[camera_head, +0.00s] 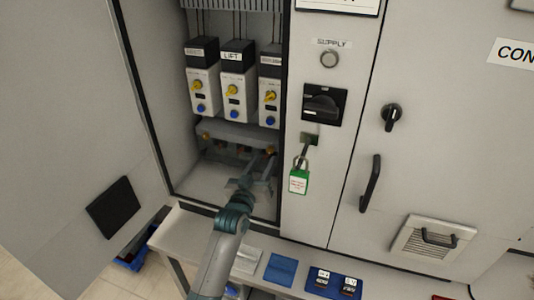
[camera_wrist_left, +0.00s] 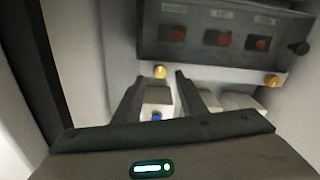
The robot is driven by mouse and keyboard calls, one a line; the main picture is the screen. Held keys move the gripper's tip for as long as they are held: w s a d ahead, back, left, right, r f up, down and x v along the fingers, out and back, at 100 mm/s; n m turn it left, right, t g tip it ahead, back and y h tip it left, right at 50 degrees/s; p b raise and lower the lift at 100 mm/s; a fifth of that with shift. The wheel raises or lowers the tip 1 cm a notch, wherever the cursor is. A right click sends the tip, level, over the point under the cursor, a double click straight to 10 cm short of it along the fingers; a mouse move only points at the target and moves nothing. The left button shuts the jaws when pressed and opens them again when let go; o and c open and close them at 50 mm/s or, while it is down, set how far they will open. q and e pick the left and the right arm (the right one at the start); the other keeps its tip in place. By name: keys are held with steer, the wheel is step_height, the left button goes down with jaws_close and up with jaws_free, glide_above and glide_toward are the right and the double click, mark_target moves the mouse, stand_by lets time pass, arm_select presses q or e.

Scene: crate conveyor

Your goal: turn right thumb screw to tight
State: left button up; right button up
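The right thumb screw, a small brass knob (camera_wrist_left: 160,72), sits at the edge of a grey cover (camera_wrist_left: 185,62) in the left wrist view, where the cabinet looks upside down. The left thumb screw (camera_wrist_left: 273,80) shows farther right there, and also at the cover's left end in the head view (camera_head: 206,135). My left gripper (camera_wrist_left: 160,77) is open, its fingers on either side of the right thumb screw in the picture; contact cannot be told. In the head view my left gripper (camera_head: 256,172) reaches into the cabinet beside the cover's right end. My right gripper is out of view.
Several modules with yellow switches, one labelled LIFT (camera_head: 233,82), hang above the cover. A green padlock tag (camera_head: 299,181) hangs right of the opening. The open cabinet door (camera_head: 70,130) stands left. A ledge with blue trays (camera_head: 335,284) runs below.

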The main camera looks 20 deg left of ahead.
mark_target(269, 152)
arm_select(q)
steer(key=shift+w+p, duration=0.35)
steer(key=shift+w, duration=1.7)
steer(key=shift+c, duration=0.4)
jaws_close()
